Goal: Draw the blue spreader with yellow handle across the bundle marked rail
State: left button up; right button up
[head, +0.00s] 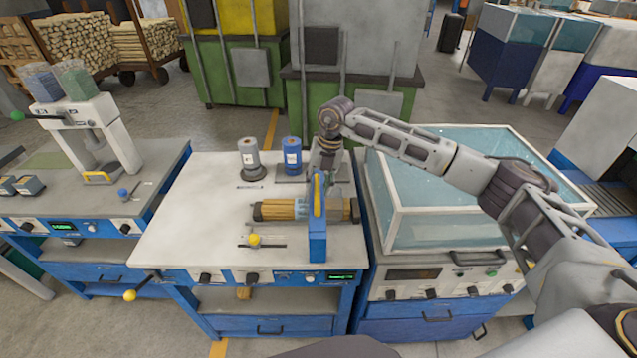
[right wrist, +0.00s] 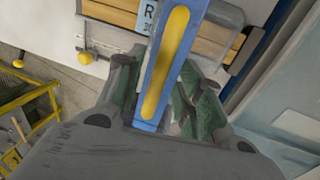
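The blue spreader (head: 318,240) with its yellow handle (head: 317,195) stands over the bundle (head: 280,210) of wooden rods on the white-topped bench. My right gripper (head: 324,165) is at the spreader from behind, partly hidden by it. In the right wrist view the spreader's yellow handle (right wrist: 166,62) lies between the two green-padded fingers of the gripper (right wrist: 160,105), which look closed on its sides. A light label with a partly hidden "R" (right wrist: 147,15) shows on the bundle beside the spreader. My left gripper is not in view.
A grey canister (head: 249,158) and a blue canister (head: 292,157) stand behind the bundle. A yellow-knobbed lever (head: 254,240) is in front of it. A glass-topped cabinet (head: 450,190) adjoins on the right. The bench's left part (head: 190,225) is clear.

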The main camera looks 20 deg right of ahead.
grip_shut()
jog(key=shift+d, duration=0.15)
jog(key=s+d+b, duration=0.1)
jog(key=s+d, duration=0.1)
jog(key=d, duration=0.7)
jog(key=shift+s, duration=0.3)
jog(key=shift+c, duration=1.5)
grip_release()
jog(key=shift+d, duration=0.1)
jog(key=o, duration=0.3)
jog(key=shift+s+d, duration=0.1)
jog(key=shift+d, duration=0.05)
